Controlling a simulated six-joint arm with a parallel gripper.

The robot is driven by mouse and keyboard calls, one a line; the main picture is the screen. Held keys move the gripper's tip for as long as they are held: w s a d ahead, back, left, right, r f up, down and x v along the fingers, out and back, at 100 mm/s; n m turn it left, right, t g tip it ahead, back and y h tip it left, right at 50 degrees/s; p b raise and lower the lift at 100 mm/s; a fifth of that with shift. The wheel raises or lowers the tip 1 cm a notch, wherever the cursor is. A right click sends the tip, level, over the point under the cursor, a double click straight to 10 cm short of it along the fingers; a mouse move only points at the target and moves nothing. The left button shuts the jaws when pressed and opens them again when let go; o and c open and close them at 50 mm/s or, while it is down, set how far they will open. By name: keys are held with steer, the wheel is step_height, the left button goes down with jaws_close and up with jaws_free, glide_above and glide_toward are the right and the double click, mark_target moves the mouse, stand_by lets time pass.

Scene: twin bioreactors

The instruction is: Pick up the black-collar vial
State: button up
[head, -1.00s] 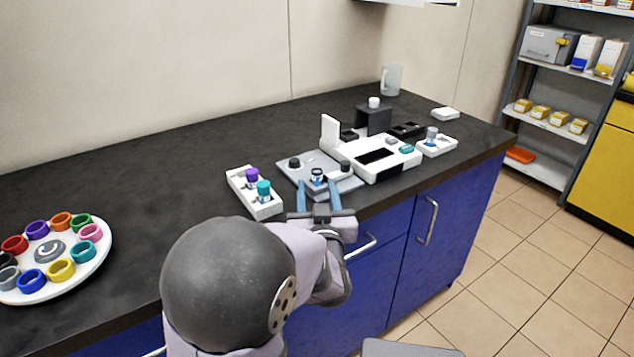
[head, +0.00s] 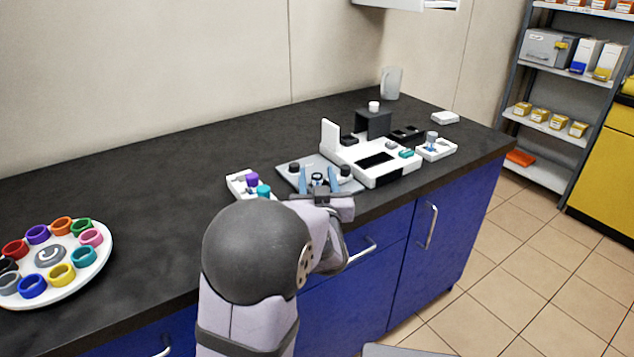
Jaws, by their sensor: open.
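A small vial with a dark collar (head: 317,178) stands on a grey plate (head: 288,178) near the counter's front edge. My gripper (head: 318,183) is open, with its two blue fingers on either side of this vial. I cannot tell whether either finger touches it. The vial's lower part is hidden by my gripper.
Dark knobs (head: 294,167) and (head: 345,170) stand on the plate beside my fingers. A white tray (head: 235,186) with purple- and teal-topped vials is at left, partly hidden by my arm. A white device (head: 375,175) is close at right. The counter's far left is clear around the ring-bearing round tray (head: 100,258).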

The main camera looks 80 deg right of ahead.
mark_target(317, 171)
jaws_close()
steer(key=shift+r, duration=0.15)
step_height(317, 171, up, 10)
steer(key=shift+f+p, duration=0.1)
steer(key=shift+p, duration=0.9)
